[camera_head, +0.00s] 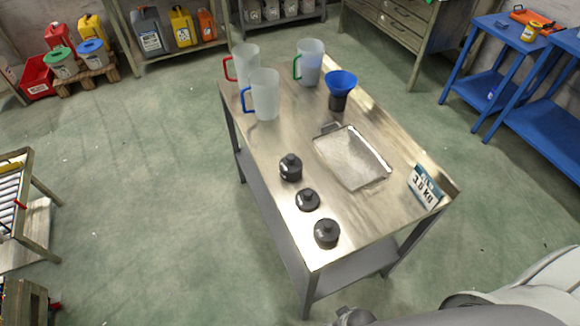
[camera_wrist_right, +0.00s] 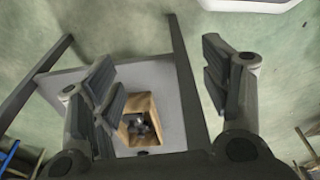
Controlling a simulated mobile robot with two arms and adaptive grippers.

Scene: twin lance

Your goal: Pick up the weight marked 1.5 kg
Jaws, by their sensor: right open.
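Three dark weights with knobs stand in a row near the left edge of the steel table (camera_head: 262,150) in the head view. The far weight (camera_head: 291,168) is tall, the middle weight (camera_head: 307,200) is lower and flatter, and the near weight (camera_head: 326,233) is wide. I cannot read any marking on them, so which is 1.5 kg cannot be told. My right gripper (camera_wrist_right: 160,75) shows in the right wrist view with its fingers wide apart and nothing between them. It is away from the weights, none of which I can make out in that view. My left gripper is not in view.
A metal tray (camera_head: 350,160) lies right of the weights, and a 3.0 kg sign (camera_head: 424,187) stands at the right edge. Jugs (camera_head: 265,95) and a blue funnel (camera_head: 341,84) stand at the far end. The wrist view shows a wooden box (camera_wrist_right: 150,106) on a grey surface.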

